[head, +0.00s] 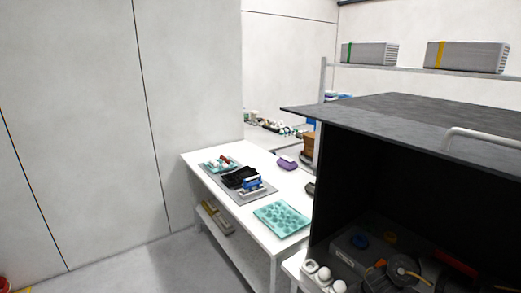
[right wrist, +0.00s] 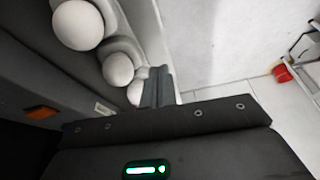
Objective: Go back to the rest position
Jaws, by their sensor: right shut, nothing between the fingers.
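My right gripper (right wrist: 158,88) shows in the right wrist view with its dark fingers together and nothing between them. It is beside a row of white eggs (right wrist: 118,69) seated in a grey holder (right wrist: 122,42). The fingers overlap the farthest egg in the picture; I cannot tell whether they touch it. White eggs (head: 311,266) also show in the head view at the lower front of the dark box. Neither gripper shows in the head view, and my left gripper is in no frame.
A large dark open-fronted box (head: 385,107) fills the right of the head view. A white table (head: 233,194) carries a teal egg tray (head: 283,217), small items and a purple object (head: 287,163). A red object (right wrist: 282,73) stands on the floor.

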